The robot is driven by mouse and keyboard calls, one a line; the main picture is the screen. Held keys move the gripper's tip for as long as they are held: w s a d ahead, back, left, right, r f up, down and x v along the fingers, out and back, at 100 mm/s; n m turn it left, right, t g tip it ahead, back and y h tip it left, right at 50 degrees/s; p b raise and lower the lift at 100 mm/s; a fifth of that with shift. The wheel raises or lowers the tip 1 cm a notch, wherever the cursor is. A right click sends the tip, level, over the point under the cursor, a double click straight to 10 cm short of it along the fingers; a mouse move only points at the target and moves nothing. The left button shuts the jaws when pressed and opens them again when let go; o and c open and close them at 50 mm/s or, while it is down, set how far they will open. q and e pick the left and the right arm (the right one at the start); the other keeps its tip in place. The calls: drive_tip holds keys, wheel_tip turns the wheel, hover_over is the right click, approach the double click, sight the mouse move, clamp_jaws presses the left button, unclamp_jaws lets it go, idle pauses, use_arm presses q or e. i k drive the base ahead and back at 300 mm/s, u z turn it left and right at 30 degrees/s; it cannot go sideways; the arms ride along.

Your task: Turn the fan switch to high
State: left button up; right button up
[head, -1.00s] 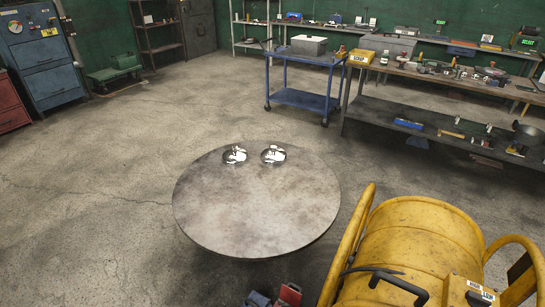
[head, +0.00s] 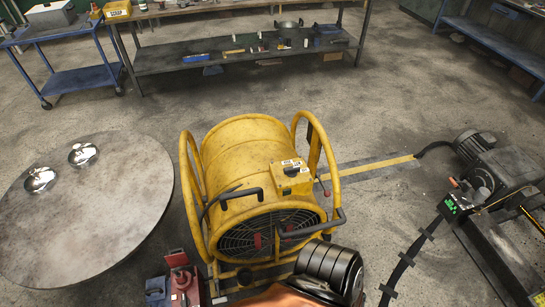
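The fan (head: 243,150) is a large yellow drum with tubular side frames and a dark grille at its front. It stands on the floor in the middle of the head view. A yellow control box (head: 291,179) with small pale labels sits on its upper right side. The switch setting is too small to read. Neither of my grippers can be made out.
A round table (head: 95,225) with two shiny dishes (head: 40,180) (head: 82,155) stands left. A red vise-like tool (head: 180,280) and a black ribbed cylinder (head: 330,266) are at the bottom. A motor machine (head: 490,165) stands right. Floor behind the fan is open.

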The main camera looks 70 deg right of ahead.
sight(292, 171)
drive_tip(key=k, duration=0.45)
drive_tip(key=z, duration=0.8)
drive_tip(key=i, duration=0.35)
drive_tip(key=z, duration=1.45)
drive_tip(key=k, duration=0.2)
drive_tip(key=z, duration=0.55)
drive_tip(key=i, duration=0.4)
drive_tip(key=u, duration=1.1)
